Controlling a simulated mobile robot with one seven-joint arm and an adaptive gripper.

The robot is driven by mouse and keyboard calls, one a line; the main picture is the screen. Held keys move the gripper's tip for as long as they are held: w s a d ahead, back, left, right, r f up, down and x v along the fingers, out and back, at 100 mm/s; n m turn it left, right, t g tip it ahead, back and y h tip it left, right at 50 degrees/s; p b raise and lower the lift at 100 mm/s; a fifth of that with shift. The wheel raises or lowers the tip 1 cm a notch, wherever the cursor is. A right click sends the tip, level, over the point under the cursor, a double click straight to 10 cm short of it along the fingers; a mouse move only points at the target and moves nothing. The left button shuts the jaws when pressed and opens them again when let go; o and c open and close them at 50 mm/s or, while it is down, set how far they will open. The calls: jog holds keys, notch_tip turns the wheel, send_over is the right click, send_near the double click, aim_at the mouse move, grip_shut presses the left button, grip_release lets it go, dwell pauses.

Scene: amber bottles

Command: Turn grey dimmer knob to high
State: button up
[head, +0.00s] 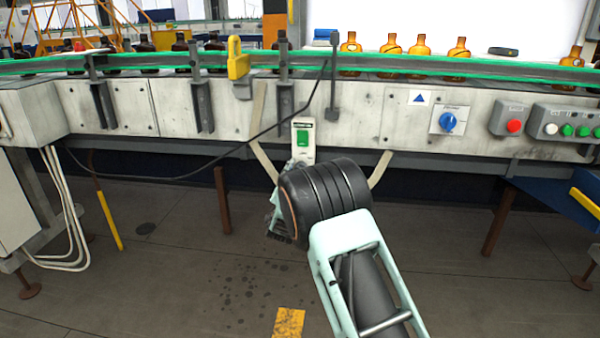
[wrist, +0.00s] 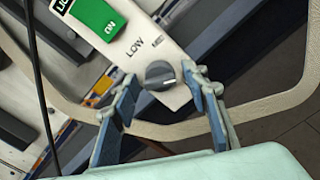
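The grey dimmer knob (wrist: 160,75) is round and dark, with a pale pointer mark toward its right side in the wrist view. In the head view the panel (head: 309,155) hangs below the conveyor, and my gripper hides the knob.
A green switch (head: 302,137) sits above the knob on the panel. A beige tube loop (wrist: 262,104) curves around the gripper. A black cable (wrist: 42,90) runs at left. A blue rotary knob (head: 447,121) and red button (head: 514,126) are farther right.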

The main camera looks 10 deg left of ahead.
jog(key=shift+s, duration=0.1)
jog(key=s, duration=1.1)
jog(key=shift+s+a, duration=0.2)
jog(key=shift+s, duration=0.2)
